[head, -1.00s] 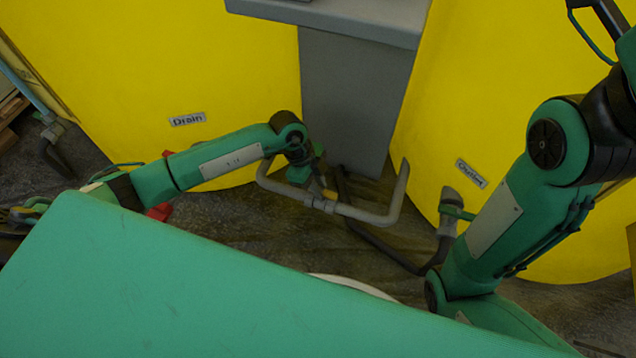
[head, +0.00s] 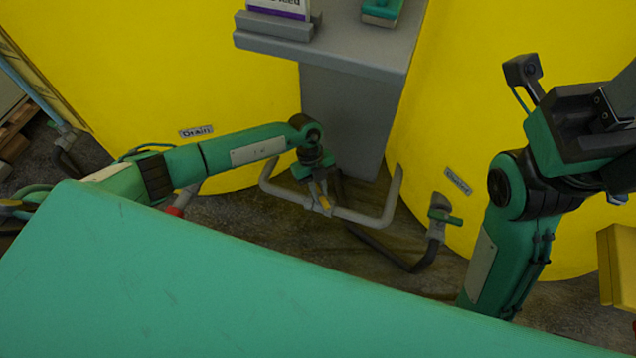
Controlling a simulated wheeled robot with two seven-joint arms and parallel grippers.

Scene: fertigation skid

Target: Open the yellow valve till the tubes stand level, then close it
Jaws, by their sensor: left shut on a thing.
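The tubes that show level are not in view.
Yellow tanks stand left (head: 110,70) and right (head: 455,120) of a grey pedestal (head: 345,120). The left tank is labelled Drain (head: 196,131), with a red handle (head: 178,206) below. A green-handled outlet valve (head: 440,216) stands at the right. A yellow box (head: 618,265) is at far right.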

